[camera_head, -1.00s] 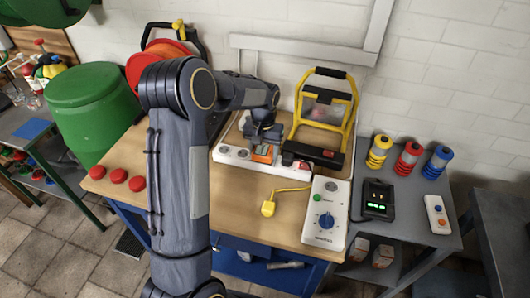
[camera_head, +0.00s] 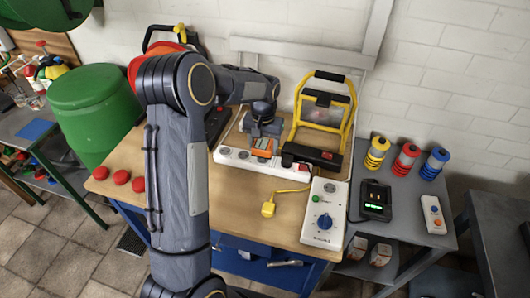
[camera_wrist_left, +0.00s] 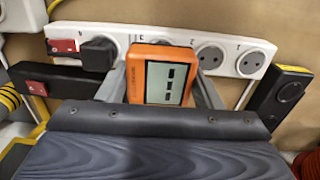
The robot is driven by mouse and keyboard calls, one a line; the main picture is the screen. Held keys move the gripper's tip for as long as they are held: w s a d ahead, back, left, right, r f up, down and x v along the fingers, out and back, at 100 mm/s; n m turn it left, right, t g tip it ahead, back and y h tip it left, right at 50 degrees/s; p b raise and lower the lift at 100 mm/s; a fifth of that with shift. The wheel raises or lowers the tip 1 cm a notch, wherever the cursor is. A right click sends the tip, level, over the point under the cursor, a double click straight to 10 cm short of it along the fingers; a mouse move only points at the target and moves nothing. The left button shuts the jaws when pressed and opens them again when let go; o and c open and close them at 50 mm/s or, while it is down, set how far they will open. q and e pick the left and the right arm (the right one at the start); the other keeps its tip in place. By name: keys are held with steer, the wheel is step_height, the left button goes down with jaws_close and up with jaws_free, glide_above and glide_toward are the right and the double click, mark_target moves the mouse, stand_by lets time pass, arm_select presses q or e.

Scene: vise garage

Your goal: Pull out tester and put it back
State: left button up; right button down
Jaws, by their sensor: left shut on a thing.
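The tester (camera_head: 262,147) is a small orange box with a grey display. In the left wrist view the tester (camera_wrist_left: 163,80) faces me, with dark bars on its screen. My left gripper (camera_head: 263,136) is shut on it, one finger on each side. The white power strip (camera_head: 232,156) lies behind and below it; in the left wrist view the strip (camera_wrist_left: 182,42) shows round sockets, and the tester partly covers one. The tester appears slightly raised over the strip, but its prongs are hidden. My right gripper is not in view.
A black plug (camera_wrist_left: 98,52) sits in the strip near a red switch (camera_wrist_left: 62,46). A yellow-framed work lamp (camera_head: 325,110) stands close right of my gripper. Red buttons (camera_head: 121,177) are at left.

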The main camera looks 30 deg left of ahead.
arm_select(q)
steer(key=shift+r+p, duration=0.8)
steer(key=shift+r, duration=0.5)
